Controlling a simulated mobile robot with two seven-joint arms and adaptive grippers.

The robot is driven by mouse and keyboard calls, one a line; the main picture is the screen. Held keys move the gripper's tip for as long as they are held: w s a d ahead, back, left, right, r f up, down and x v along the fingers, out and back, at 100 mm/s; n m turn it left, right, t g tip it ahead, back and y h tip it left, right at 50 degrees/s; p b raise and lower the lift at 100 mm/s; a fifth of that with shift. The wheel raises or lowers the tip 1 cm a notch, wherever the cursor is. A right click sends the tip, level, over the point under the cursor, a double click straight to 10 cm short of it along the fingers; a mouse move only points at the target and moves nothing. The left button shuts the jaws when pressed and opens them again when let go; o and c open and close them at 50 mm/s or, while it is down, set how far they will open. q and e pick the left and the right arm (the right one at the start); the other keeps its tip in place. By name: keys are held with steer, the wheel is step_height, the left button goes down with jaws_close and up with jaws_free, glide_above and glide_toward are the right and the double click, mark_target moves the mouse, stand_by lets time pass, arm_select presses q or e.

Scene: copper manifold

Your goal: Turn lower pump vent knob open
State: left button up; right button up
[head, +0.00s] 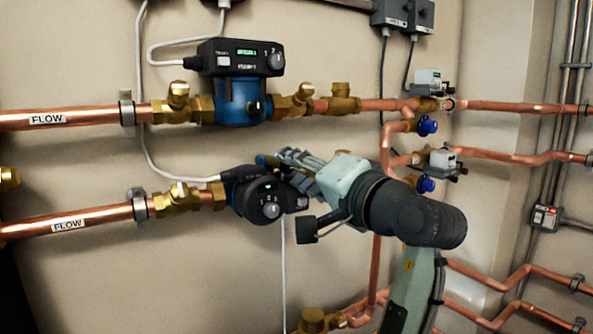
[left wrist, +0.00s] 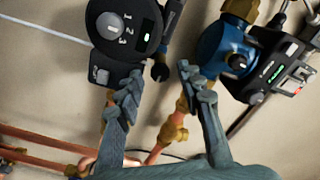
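The lower pump (head: 262,198) has a round black head with a grey 1-2-3 dial, between brass fittings on the lower copper pipe. In the left wrist view the lower pump (left wrist: 122,28) is at the top left. A small black knob (left wrist: 160,72), seemingly its vent knob, shows between my fingertips there. In the head view I cannot make out this knob behind my gripper. My left gripper (head: 281,168) is at the lower pump's upper right side. In the left wrist view the gripper (left wrist: 160,88) has its fingers spread, with nothing clearly held. My right gripper is not in view.
The upper blue pump (head: 240,98) with its black control box (head: 241,57) sits just above my left gripper. Vertical copper pipes, blue-handled valves (head: 427,125) and small grey actuators stand to the right. A white cable (head: 150,150) runs to the lower pump.

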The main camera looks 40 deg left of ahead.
arm_select(q)
steer(key=v, duration=1.2)
stand_by(0.5)
